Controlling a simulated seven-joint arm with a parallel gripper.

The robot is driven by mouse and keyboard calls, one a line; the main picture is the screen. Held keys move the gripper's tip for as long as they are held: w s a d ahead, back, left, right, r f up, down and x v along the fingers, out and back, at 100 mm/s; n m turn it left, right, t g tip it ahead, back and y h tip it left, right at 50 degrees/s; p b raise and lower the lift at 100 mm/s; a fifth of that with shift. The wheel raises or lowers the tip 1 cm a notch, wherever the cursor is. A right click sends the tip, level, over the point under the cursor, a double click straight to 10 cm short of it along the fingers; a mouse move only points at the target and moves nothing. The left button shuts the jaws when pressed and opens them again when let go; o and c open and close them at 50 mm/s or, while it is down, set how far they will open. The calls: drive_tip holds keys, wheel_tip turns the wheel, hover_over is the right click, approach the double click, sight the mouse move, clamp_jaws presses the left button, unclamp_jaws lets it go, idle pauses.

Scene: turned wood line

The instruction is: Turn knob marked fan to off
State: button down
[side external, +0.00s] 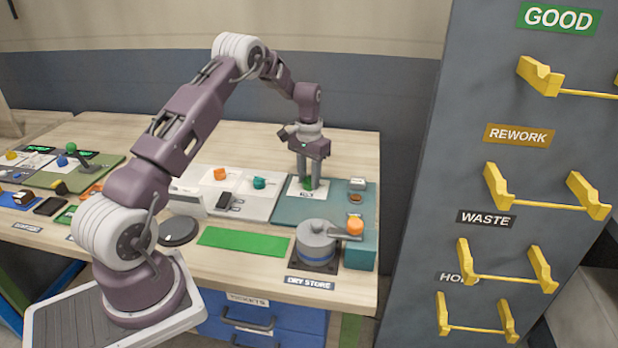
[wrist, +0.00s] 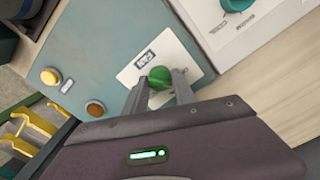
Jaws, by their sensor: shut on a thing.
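A green knob (wrist: 160,77) sits on a white plate (wrist: 140,75) with a small dark label (wrist: 145,58) that appears to read FAN. In the side view the knob (side external: 308,183) is partly hidden by my fingers, on the teal panel (side external: 340,213). My gripper (wrist: 163,88) points down over the plate, with its two fingers on either side of the green knob, shut on it. In the side view my gripper (side external: 307,183) stands upright above the teal panel. Which way the knob points cannot be told.
A rack with yellow holders (side external: 540,76) is at right.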

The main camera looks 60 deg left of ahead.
drive_tip(key=shift+n, duration=2.3)
drive_tip(key=c, duration=1)
unclamp_jaws()
